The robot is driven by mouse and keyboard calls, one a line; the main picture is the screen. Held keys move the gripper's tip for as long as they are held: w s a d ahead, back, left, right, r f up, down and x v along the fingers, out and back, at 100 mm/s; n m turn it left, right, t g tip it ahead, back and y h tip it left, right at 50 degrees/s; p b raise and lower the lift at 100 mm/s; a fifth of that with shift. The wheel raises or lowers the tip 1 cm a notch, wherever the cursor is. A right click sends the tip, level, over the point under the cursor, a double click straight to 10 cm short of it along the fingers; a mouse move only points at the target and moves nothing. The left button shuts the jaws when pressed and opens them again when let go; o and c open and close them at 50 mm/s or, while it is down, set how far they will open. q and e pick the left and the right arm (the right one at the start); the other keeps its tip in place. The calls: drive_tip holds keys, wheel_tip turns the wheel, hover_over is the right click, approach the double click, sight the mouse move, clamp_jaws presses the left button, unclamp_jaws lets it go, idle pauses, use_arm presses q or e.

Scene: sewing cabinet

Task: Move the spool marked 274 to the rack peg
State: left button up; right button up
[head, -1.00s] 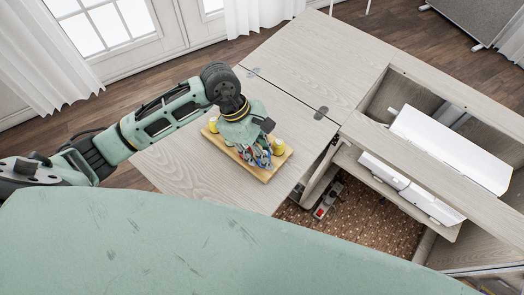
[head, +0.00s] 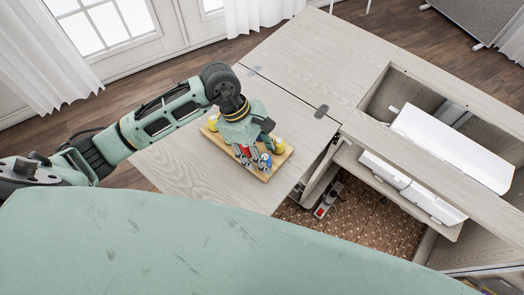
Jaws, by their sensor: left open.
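A wooden rack (head: 266,177) with several spools stands on the cabinet's pale fold-out leaf. A yellow spool (head: 279,146) is at its right end and another yellow spool (head: 213,123) at its left end. A red spool (head: 244,154) and a blue-and-silver spool (head: 265,162) stand near its front edge. My left gripper (head: 253,145) is over the middle of the rack, open, close to the spools. It hides part of the rack and its pegs. The number 274 is not readable on any spool. My right gripper is not in view.
The leaf (head: 190,168) is bare around the rack. To the right, the cabinet has an open well with a white machine (head: 450,150). A power strip (head: 326,200) lies on the brown patterned floor below. A hinge (head: 321,112) joins the leaf and cabinet top.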

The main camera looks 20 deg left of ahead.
use_arm(q)
drive_tip(key=shift+r, duration=0.1)
drive_tip(key=v, duration=1.1)
drive_tip(key=shift+a+r, duration=0.15)
drive_tip(key=shift+r, duration=0.25)
